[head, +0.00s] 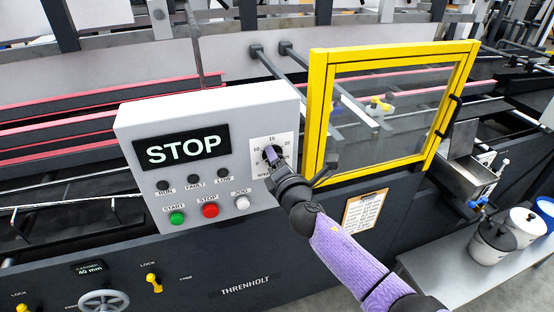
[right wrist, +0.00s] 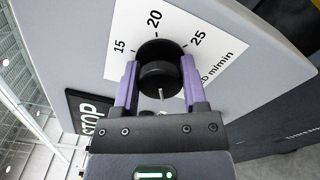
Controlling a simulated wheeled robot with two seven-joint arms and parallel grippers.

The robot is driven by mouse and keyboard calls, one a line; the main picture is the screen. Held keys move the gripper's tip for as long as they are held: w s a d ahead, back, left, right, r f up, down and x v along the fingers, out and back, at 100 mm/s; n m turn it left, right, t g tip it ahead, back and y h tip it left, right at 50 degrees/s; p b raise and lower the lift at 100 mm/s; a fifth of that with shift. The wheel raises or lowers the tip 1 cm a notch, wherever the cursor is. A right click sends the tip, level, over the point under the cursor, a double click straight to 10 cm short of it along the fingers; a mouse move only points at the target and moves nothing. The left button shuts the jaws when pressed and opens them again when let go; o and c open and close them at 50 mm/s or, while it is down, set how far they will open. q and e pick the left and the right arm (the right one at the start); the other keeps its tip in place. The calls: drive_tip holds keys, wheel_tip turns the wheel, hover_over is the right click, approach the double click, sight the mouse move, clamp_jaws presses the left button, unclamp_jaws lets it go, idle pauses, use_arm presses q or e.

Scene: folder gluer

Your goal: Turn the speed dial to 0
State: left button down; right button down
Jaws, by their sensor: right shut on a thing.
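The speed dial is a round black knob (right wrist: 160,72) on a white scale plate (head: 284,143) at the right of the grey control panel (head: 134,122). In the right wrist view the numbers 15, 20 and 25 show around it, with "m/min" partly covered. A small light mark shows on the knob's near side; I cannot tell which number it points to. My right gripper (right wrist: 160,92) is shut on the knob, one purple finger on each side. In the head view the gripper (head: 272,153) hides most of the dial. My left gripper is not in view.
The panel display (head: 182,147) reads STOP. Below it are three dark lamps and green, red and white buttons (head: 210,210). A yellow-framed clear guard (head: 318,120) stands close to the right of the dial. A clipboard (head: 364,209) hangs below the guard.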

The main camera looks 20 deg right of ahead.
drive_tip(key=shift+f, duration=0.1)
drive_tip(key=shift+c, duration=1.5)
unclamp_jaws()
drive_tip(key=shift+o, duration=0.8)
drive_tip(key=s+p, duration=0.1)
drive_tip(key=s, duration=0.9)
drive_tip(key=shift+d+p, duration=0.15)
drive_tip(key=shift+p, duration=0.15)
